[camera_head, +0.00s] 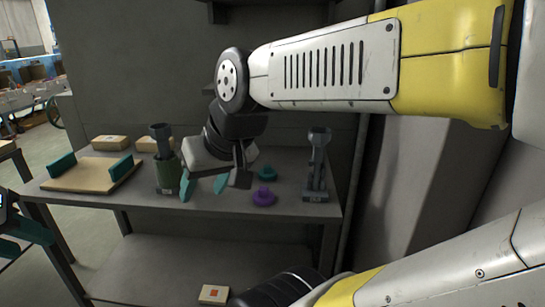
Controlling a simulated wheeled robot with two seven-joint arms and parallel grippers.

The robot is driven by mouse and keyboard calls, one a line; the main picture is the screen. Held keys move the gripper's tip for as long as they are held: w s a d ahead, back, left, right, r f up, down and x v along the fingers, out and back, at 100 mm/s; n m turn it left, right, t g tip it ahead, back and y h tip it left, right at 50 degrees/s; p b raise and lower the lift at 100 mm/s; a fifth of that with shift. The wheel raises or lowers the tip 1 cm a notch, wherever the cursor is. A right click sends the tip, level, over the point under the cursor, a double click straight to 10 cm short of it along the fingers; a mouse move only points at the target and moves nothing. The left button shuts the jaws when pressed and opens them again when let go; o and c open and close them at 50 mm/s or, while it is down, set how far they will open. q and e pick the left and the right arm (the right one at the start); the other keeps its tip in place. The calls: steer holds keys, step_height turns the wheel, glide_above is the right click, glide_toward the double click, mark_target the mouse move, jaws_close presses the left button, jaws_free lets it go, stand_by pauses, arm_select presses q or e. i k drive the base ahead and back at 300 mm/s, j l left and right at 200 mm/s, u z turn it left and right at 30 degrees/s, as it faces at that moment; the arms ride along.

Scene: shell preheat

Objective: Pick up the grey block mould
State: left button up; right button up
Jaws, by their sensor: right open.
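A grey mould (317,168) with a cup-like top stands upright near the right end of the grey table; I take it as the grey block mould. My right gripper (203,186) hangs over the table's middle, left of that mould and apart from it. Its teal fingertips are spread with nothing seen between them. My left gripper (22,232) shows only partly at the left edge, with dark teal fingers, off the table's left end. Whether it is open or shut is unclear.
A green mould with a grey cup top (167,170) stands just left of my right gripper. A teal piece (267,174) and a purple piece (264,196) lie between gripper and grey mould. A beige board with teal ends (90,174) lies at left. A small beige block (214,294) is below.

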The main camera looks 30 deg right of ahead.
mark_target(316, 191)
steer(key=z, duration=1.65)
steer(key=j+u, duration=0.25)
steer(key=u, duration=0.15)
steer(key=i, duration=0.05)
